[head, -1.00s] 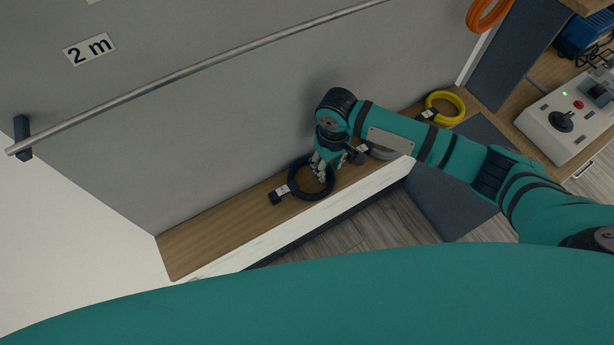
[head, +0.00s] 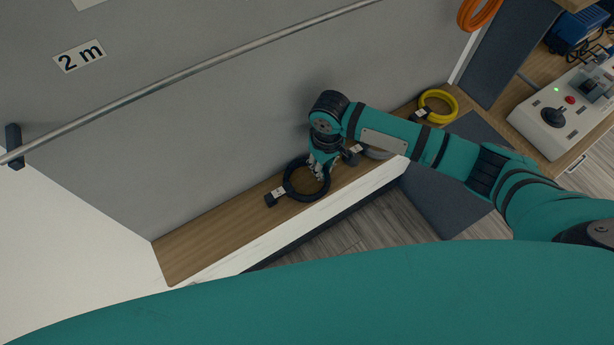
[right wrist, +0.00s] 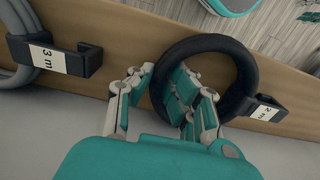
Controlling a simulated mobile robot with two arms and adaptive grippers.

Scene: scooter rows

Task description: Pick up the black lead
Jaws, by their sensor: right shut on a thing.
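The black lead (head: 293,192) is a coiled ring with a tagged clip on the wooden shelf, below the grey wall panel. In the right wrist view the black lead (right wrist: 246,72) shows with its white tag reading 2 m. My right gripper (head: 317,174) is at the ring's upper right side in the head view. In the right wrist view my right gripper (right wrist: 165,88) has fingers on both sides of the ring's near left band and is shut on it. The fingers hide part of that band. I cannot tell any gap below the ring. My left gripper is not in view.
A grey lead (head: 378,153) with a 3 m tag (right wrist: 49,60) lies close beside on the shelf (head: 195,245). A yellow lead (head: 438,92) lies farther right. A metal rail (head: 215,71) crosses the wall above. A control box (head: 562,112) stands on the right bench.

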